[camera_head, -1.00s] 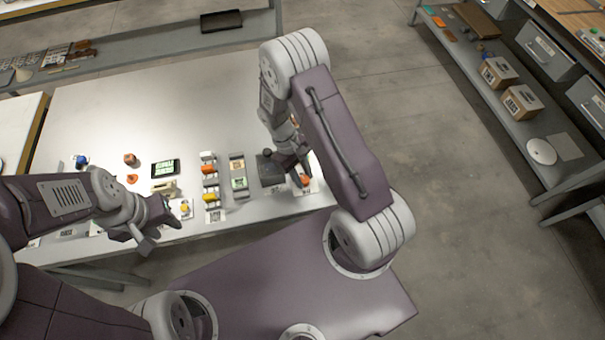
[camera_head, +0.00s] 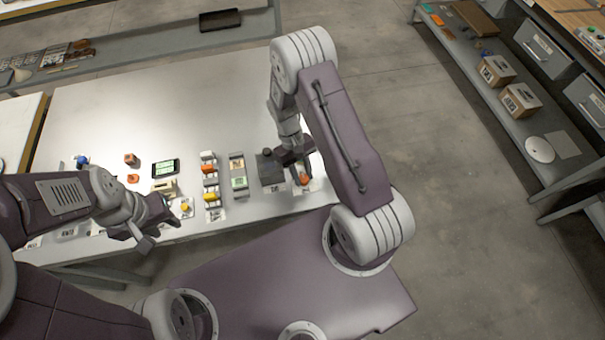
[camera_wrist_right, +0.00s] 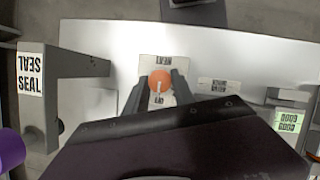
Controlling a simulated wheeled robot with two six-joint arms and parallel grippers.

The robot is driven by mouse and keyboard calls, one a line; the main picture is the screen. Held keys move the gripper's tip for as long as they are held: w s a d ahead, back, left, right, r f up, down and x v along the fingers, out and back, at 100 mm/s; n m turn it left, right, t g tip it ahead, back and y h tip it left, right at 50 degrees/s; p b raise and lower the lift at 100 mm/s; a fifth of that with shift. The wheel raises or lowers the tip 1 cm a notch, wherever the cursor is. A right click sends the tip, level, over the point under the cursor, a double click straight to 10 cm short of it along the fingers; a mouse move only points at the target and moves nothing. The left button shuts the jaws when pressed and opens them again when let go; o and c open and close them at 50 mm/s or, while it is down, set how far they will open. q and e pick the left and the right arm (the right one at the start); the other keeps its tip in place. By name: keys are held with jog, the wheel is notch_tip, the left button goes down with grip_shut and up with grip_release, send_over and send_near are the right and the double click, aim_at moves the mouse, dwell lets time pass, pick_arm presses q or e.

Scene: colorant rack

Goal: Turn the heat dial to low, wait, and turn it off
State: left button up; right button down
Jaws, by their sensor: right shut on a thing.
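The heat dial is an orange round knob (camera_head: 305,179) on a white labelled plate near the right front of the table. In the right wrist view the dial (camera_wrist_right: 159,81) shows a pale pointer mark running down toward the near label. The plate (camera_wrist_right: 153,61) has small print that I cannot read surely. My right gripper (camera_head: 297,172) is at the dial. In the right wrist view its fingers (camera_wrist_right: 157,92) are shut on the dial, one on each side. My left gripper (camera_head: 160,226) hangs near the table's left front edge, apart from the dial; its jaw opening is unclear.
A dark device (camera_head: 269,168) stands left of the dial. A grey bracket labelled SEAL (camera_wrist_right: 72,85) is at the left of the wrist view. Coloured blocks (camera_head: 209,182) and a dark screen (camera_head: 165,168) stand further left. The table's back (camera_head: 180,100) is clear.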

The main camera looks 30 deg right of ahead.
jog(key=shift+w, duration=0.15)
jog(key=c, duration=1.1)
grip_release()
jog(key=shift+o, duration=0.2)
jog(key=v, duration=0.9)
jog(key=shift+b, duration=0.4)
